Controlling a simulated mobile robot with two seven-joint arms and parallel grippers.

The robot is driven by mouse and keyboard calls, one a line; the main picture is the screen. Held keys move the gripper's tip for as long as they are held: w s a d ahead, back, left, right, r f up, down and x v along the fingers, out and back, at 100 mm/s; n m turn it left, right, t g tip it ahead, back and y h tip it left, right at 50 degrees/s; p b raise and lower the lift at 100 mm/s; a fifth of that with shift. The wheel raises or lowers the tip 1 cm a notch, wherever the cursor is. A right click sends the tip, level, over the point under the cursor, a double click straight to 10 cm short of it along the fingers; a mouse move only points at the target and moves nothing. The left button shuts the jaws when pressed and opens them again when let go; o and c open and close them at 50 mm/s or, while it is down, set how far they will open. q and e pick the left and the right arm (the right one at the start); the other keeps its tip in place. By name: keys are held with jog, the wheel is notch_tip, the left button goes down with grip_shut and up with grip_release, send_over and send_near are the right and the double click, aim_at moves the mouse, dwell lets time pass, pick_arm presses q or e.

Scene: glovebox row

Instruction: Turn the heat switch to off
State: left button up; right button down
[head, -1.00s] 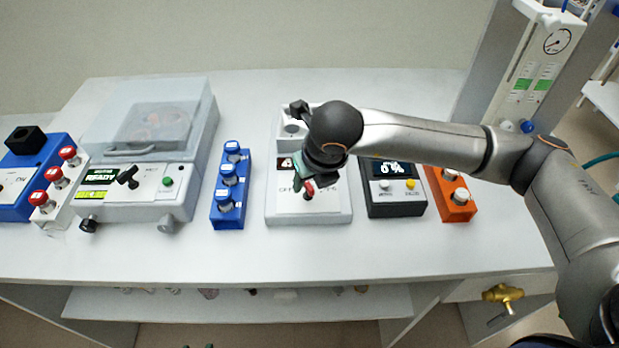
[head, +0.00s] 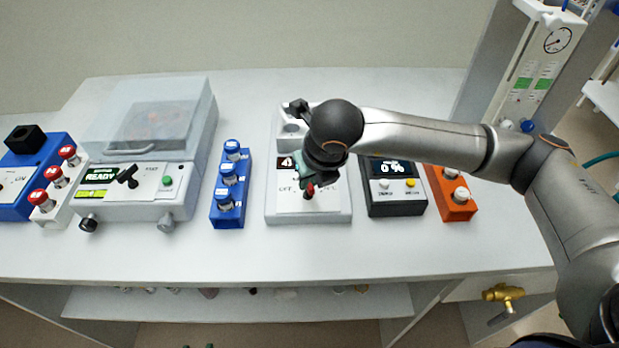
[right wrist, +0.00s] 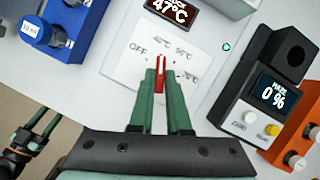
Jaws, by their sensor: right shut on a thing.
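The heat switch is a red lever on the white heater box (head: 283,211); its red body (right wrist: 160,75) stands upright between my fingers in the right wrist view. A label around it reads OFF at the left, then several temperatures to the right. The lever points roughly up the picture, away from OFF. My right gripper (right wrist: 161,92) is shut on it with its green fingers; it also shows in the head view (head: 308,187), where it partly covers the box. Small green tips of my left gripper (right wrist: 44,121) show apart at the lower left of the wrist view, below the bench.
The heater's display (right wrist: 171,9) reads 47°C. A blue vial rack (head: 229,190) stands close at the left, a black meter (head: 394,207) reading 0 % close at the right, then an orange rack (head: 452,200). The bench front is clear.

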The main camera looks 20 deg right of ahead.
jog(key=n+b, duration=0.1)
jog(key=b, duration=0.1)
jog(key=n+y+b, duration=0.1)
jog(key=b, duration=0.1)
jog(key=n+b, duration=0.2)
jog(key=shift+w+d+f+y, duration=0.15)
jog(key=shift+f+y, duration=0.1)
jog(key=shift+y, duration=0.05)
jog(key=shift+r+n+g+y+b, duration=0.1)
jog(key=shift+n+g+y+b, duration=0.2)
jog(key=shift+n+b, duration=0.5)
jog(key=shift+n, duration=0.5)
jog(key=shift+r+n+g+y+b, duration=0.1)
jog(key=shift+n+g+y+b, duration=0.2)
jog(key=shift+n+b, duration=0.25)
jog(key=shift+d+r+n, duration=0.1)
jog(key=shift+n, duration=0.55)
jog(key=c, duration=0.9)
grip_release()
